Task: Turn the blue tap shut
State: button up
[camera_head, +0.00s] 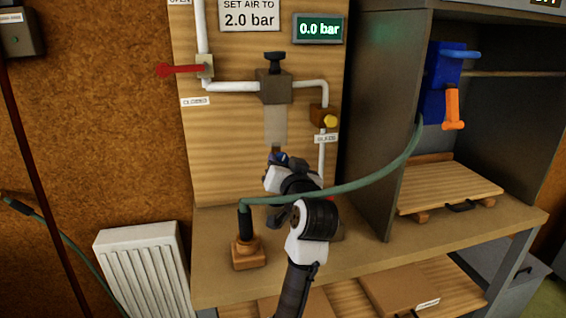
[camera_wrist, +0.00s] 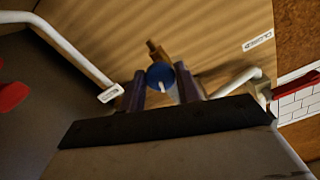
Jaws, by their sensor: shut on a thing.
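The blue tap (camera_wrist: 160,73) shows in the wrist view as a round blue knob with a pale mark, in front of a brass-coloured fitting (camera_wrist: 154,49) on the wooden panel. My gripper (camera_wrist: 161,82) has one finger on each side of the knob and is shut on it. In the head view my gripper (camera_head: 277,160) is at the lower part of the panel, below the grey strip under the regulator. There the arm and fingers hide most of the tap, so its turn angle cannot be told.
A green hose (camera_head: 350,187) arches across my arm from a wooden stand (camera_head: 248,254) to the cabinet at right. A red lever (camera_head: 180,70) points left on the panel. A yellow knob (camera_head: 330,121) sits up right. The display (camera_head: 319,29) reads 0.0 bar.

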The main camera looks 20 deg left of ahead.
jog(key=m+p, duration=0.2)
jog(key=m, duration=0.5)
jog(key=shift+r, duration=0.1)
jog(key=m+p, duration=0.2)
jog(key=m, duration=0.3)
jog(key=shift+m, duration=0.4)
jog(key=o, duration=0.9)
jog(key=shift+o, duration=0.2)
